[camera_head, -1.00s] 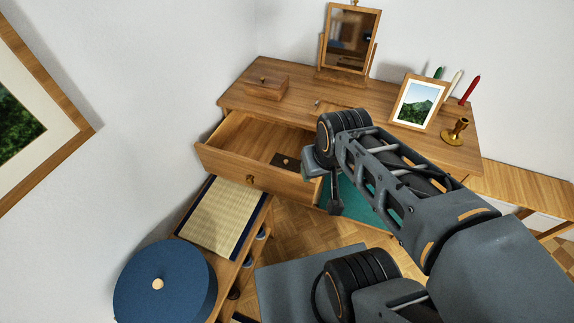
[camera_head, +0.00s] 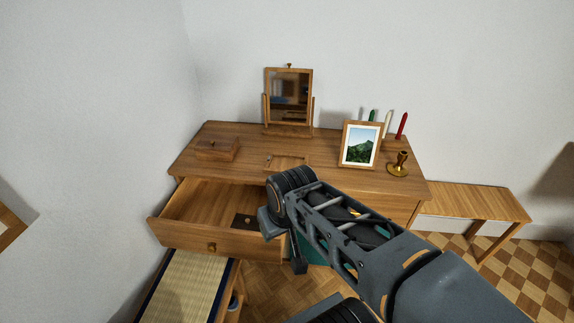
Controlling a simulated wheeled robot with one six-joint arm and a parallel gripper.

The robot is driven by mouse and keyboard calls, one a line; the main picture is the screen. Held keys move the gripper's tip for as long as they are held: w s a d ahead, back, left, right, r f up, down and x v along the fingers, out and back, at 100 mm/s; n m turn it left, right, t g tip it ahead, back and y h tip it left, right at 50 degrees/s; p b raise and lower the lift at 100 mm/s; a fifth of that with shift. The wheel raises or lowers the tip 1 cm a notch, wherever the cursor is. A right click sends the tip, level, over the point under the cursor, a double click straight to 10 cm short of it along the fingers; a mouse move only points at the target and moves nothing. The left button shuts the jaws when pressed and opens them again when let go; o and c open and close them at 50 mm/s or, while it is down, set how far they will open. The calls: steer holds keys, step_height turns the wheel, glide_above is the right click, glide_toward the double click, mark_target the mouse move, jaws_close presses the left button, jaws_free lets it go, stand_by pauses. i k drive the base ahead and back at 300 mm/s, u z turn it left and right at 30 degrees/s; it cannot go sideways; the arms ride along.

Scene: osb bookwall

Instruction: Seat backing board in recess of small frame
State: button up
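A dark flat board (camera_head: 243,221) with a small light spot lies in the open drawer (camera_head: 190,236); it may be the backing board. A flat wooden rectangle (camera_head: 291,161), possibly the small frame face down, lies on the dresser top behind my wrist. Its recess cannot be made out. A small light item (camera_head: 269,157) lies at its left. A framed mountain picture (camera_head: 361,146) stands upright on the dresser. My gripper (camera_head: 299,266) hangs at the arm's end, just right of the drawer front. Its fingers are too unclear to tell whether they hold anything.
The dresser top (camera_head: 345,182) also carries a wooden box (camera_head: 217,148), a tilting mirror (camera_head: 289,97), candles (camera_head: 402,125) and a brass candlestick (camera_head: 400,164). A woven-topped bench (camera_head: 187,286) is below the drawer. A low wooden table (camera_head: 470,200) stands at right.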

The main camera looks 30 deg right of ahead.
mark_target(279, 163)
steer(key=u, duration=2.95)
steer(key=k, duration=1.2)
steer(key=z, duration=1.5)
steer(key=i, duration=1)
steer(key=u, duration=0.05)
